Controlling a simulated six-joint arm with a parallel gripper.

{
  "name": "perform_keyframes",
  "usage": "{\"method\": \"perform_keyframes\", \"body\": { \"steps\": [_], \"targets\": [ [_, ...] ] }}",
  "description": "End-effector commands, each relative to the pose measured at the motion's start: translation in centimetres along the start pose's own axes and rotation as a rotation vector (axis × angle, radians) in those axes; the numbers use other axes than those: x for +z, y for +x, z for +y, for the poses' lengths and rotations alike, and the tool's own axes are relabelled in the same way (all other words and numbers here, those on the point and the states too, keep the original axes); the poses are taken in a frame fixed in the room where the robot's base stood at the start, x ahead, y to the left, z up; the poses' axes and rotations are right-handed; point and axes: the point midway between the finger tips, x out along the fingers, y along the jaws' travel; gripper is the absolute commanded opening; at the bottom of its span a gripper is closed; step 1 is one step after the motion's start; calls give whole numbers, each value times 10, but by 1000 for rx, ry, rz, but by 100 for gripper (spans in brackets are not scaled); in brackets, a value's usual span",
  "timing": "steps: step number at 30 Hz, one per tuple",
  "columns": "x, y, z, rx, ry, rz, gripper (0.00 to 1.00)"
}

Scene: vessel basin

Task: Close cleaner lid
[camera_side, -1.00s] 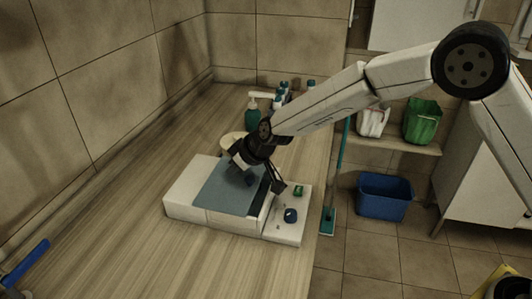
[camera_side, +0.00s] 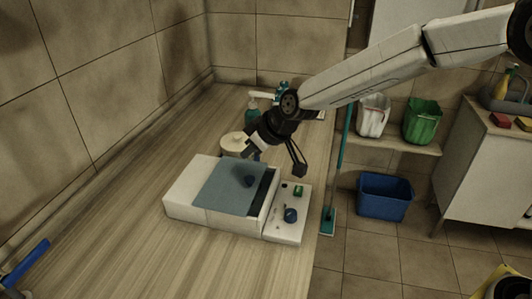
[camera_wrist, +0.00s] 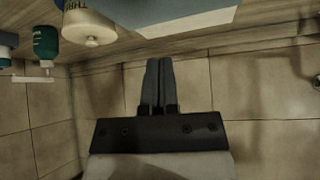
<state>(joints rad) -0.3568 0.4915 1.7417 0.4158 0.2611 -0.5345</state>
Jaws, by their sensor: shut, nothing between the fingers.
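The cleaner (camera_side: 185,190) is a white box on the wooden counter, with a flat blue-grey lid (camera_side: 220,188) on top and a dark blue knob (camera_side: 249,181) on the lid. A dark gap (camera_side: 267,190) shows between the lid's right edge and the control panel. The panel has a green switch (camera_side: 298,190) and a blue dial (camera_side: 290,215). My gripper (camera_side: 299,168) is above the panel's far end, apart from the lid. Its fingers are shut together and empty in the wrist view (camera_wrist: 157,62), where part of the cleaner (camera_wrist: 190,22) shows at the top.
A round cream-lidded container (camera_side: 234,142) and a teal pump bottle (camera_side: 252,112) stand behind the cleaner; the wrist view shows the pump bottle (camera_wrist: 46,43) too. A blue bin (camera_side: 384,197) and a teal mop (camera_side: 328,220) are off the counter at right.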

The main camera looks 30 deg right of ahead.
Motion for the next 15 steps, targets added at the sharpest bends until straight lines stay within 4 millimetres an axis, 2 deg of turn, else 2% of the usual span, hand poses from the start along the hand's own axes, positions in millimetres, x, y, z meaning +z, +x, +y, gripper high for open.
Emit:
{"method": "perform_keyframes", "body": {
  "steps": [6, 15],
  "targets": [
    [0, -10, 0, 1, 0, 0, 0],
    [-2, -10, 0, -5, -1, -8, 0]
  ]
}}
